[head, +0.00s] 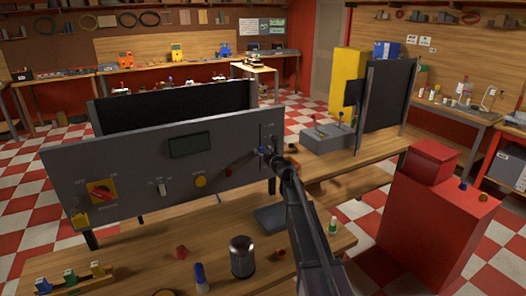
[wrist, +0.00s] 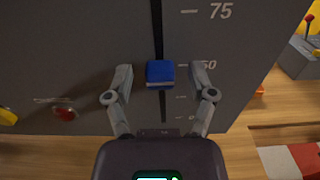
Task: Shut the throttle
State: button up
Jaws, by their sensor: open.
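The throttle is a slider with a blue knob (wrist: 160,74) in a dark vertical slot (wrist: 158,25) on a grey control panel (head: 125,165). In the wrist view the knob sits about level with the 50 mark (wrist: 207,65), or slightly below it, and under the 75 mark (wrist: 220,11). My gripper (wrist: 160,72) is open, with one finger on each side of the knob and a visible gap on both sides. In the head view my gripper (head: 266,153) is at the panel's right end and hides most of the slider.
The panel also bears a red rotary switch (head: 101,191), a yellow button (head: 200,181), a red light (wrist: 65,114) and a dark display (head: 190,145). A dark metal cup (head: 242,257) and small caps stand on the bench before it. A red cabinet (head: 430,225) stands right of my arm.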

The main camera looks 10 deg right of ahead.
aim_at(260, 168)
dwell(0.3)
grip_shut()
jog(key=shift+f, duration=0.1)
notch_tip(260, 168, down, 10)
jog(key=b, duration=1)
